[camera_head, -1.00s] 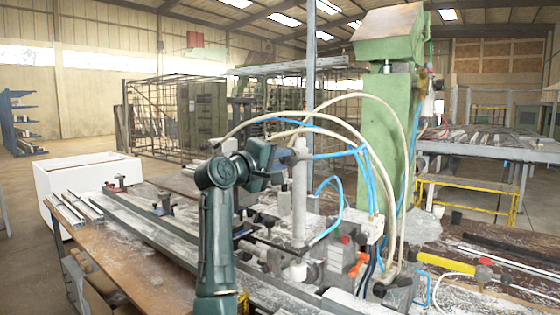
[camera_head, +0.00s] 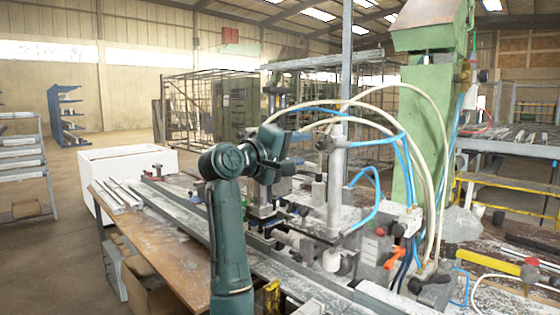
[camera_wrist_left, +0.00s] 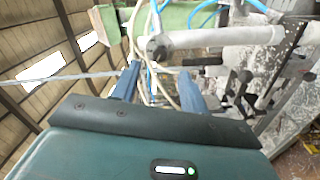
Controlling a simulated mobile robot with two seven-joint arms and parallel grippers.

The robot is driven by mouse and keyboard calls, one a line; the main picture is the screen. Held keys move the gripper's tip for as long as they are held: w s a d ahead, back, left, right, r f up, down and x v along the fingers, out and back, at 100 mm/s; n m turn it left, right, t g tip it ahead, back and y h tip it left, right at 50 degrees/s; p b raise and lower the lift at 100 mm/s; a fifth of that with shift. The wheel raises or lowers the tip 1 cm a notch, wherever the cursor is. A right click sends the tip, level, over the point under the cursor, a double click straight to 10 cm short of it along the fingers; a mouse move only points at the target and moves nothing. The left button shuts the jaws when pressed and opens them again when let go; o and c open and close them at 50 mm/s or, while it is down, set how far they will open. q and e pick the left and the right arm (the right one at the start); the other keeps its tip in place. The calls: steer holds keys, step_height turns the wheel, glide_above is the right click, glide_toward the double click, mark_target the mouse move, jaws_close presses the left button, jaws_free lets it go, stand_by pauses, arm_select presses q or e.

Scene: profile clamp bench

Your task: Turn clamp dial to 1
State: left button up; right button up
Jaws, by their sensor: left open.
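The knob also shows in the left wrist view (camera_wrist_left: 158,47), just beyond the fingers. I cannot tell whether this knob is the clamp dial, and no numbers are readable. My left gripper (camera_head: 298,149) is to the left of the cylinder, pointing towards it. In the left wrist view its two blue fingers (camera_wrist_left: 160,88) are apart, with only hoses in the background between them. My right gripper is in neither view.
White and blue hoses (camera_head: 410,170) arch around the cylinder close to my gripper. A green column (camera_head: 415,130) stands behind to the right. Long metal profiles (camera_head: 190,212) lie along the bench. A white box (camera_head: 130,163) stands at the bench's far left.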

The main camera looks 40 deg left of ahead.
arm_select(q)
steer(key=s+b, duration=0.1)
steer(key=s, duration=0.5)
steer(key=shift+s+a, duration=0.15)
steer(key=shift+a, duration=0.1)
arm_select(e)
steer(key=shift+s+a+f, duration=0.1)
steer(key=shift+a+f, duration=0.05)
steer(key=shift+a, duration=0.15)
